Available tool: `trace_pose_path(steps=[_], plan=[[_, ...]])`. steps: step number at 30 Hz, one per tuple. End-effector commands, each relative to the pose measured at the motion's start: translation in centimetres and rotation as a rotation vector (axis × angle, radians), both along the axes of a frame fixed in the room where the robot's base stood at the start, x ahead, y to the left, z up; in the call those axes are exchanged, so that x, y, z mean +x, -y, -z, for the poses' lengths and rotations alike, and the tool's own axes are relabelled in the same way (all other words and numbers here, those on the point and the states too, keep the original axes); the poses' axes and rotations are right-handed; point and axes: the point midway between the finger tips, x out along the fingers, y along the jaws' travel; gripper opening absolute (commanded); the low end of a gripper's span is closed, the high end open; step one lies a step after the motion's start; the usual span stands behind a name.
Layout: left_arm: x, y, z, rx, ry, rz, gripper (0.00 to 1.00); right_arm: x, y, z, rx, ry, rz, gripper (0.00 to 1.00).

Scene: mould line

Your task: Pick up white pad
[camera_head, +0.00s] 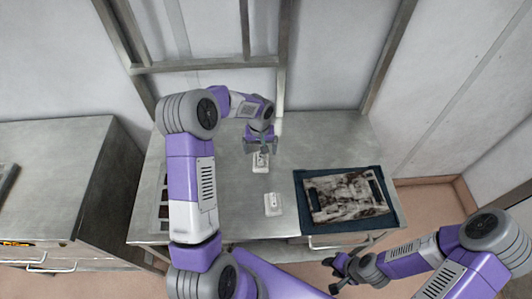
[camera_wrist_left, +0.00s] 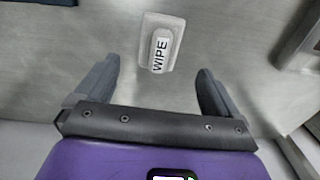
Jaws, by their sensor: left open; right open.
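A small white pad (camera_head: 261,168) lies on the metal table, just below my left gripper (camera_head: 262,148) in the head view. The left wrist view shows a white pad (camera_wrist_left: 146,27) with a raised block marked "WIPE". It lies flat beyond the fingertips and between their lines. My left gripper (camera_wrist_left: 157,80) is open, with nothing between its fingers. A second small white piece (camera_head: 273,204) lies on the table nearer to me. My right gripper (camera_head: 343,270) is open and empty, off the table's front edge at the lower right.
A dark blue mat (camera_head: 388,217) with a stained grey mould plate (camera_head: 345,196) lies at the table's right. A compartmented tray (camera_head: 163,212) is at the left, partly behind my left arm. A metal cabinet (camera_head: 50,160) stands further left. The table (camera_head: 231,205) is clear around the pads.

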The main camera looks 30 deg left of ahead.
Motion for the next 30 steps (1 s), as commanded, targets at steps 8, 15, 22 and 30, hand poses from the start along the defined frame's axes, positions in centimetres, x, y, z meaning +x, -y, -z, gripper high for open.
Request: trace_pose_path(steps=[8, 15, 22, 30], plan=[[-0.1, 0.3, 3.7, -0.004, -0.005, 0.002, 0.96, 0.0, 0.0, -0.6, 0.0, 0.001, 0.001, 0.43], [0.0, 0.3, 6.4, -0.003, -0.001, 0.0, 0.96, 0.1, 0.0, -0.8, 0.0, 0.002, 0.001, 0.43], [0.0, 0.3, 6.5, -0.002, 0.001, 0.001, 0.96, 0.1, 0.0, -0.8, 0.0, 0.002, 0.001, 0.43], [0.0, 0.3, 6.4, -0.002, 0.0, 0.001, 0.54, 0.1, 0.0, -0.8, 0.0, 0.002, 0.001, 0.43]])
